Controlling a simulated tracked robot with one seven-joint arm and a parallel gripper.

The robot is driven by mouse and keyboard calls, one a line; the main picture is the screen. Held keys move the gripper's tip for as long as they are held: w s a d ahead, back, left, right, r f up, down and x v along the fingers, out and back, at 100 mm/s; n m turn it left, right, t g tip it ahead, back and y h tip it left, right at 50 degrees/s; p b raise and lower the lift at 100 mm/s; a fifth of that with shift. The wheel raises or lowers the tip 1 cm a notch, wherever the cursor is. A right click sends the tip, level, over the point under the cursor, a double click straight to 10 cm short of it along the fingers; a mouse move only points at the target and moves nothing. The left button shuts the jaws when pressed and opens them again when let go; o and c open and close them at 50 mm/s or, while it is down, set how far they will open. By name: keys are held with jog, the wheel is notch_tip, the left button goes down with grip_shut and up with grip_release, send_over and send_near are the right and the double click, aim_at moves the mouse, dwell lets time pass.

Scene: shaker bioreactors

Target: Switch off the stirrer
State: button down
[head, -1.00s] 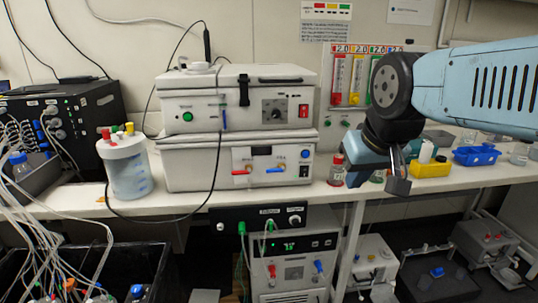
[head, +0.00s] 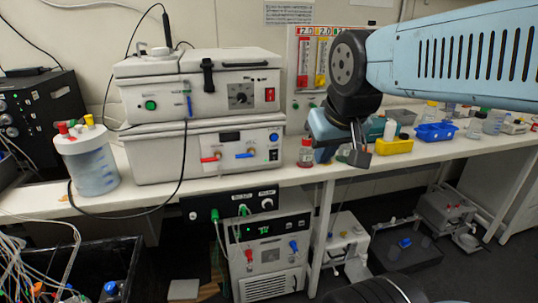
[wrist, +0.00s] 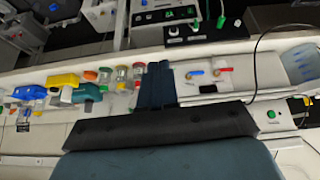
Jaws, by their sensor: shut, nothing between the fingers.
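No label that I can read names the stirrer. Candidates are two stacked white units on the bench. The upper one has a dial (head: 241,95), a red switch (head: 270,95) and a lit green button (head: 151,104). The lower unit (head: 150,158) has a red and a blue lever. A black control panel (head: 232,204) with knobs and a green plug hangs under the bench edge. My gripper (head: 358,157) is shut and empty, right of the units near the bench's front edge. Its dark fingers also show in the wrist view (wrist: 157,82), where the bench appears upside down.
A red-capped bottle (head: 305,153), yellow bin (head: 393,146) and blue bin (head: 436,131) stand on the bench near my gripper. A white container (head: 90,165) stands left, with a black cable looping in front. A lower unit (head: 268,252) stands beneath the bench.

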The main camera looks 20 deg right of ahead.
jog(key=w+d+r+n+t+h, duration=0.25)
jog(key=w+d, duration=0.25)
jog(key=w, duration=0.5)
jog(key=w+d+r+n+t+h, duration=0.1)
jog(key=w+d+r+n+t, duration=0.3)
jog(key=w, duration=0.7)
jog(key=w+a+f+n+g+y, duration=0.1)
jog(key=w+f+n+g+y, duration=0.1)
jog(key=f, duration=0.6)
jog(key=w+a+f+n+g+y, duration=0.2)
jog(key=f+n+g+y, duration=0.2)
jog(key=f, duration=0.5)
jog(key=shift+w+f+n+y, duration=0.25)
jog(key=shift+n+y, duration=1)
jog(key=shift+n, duration=0.6)
jog(key=shift+a, duration=0.15)
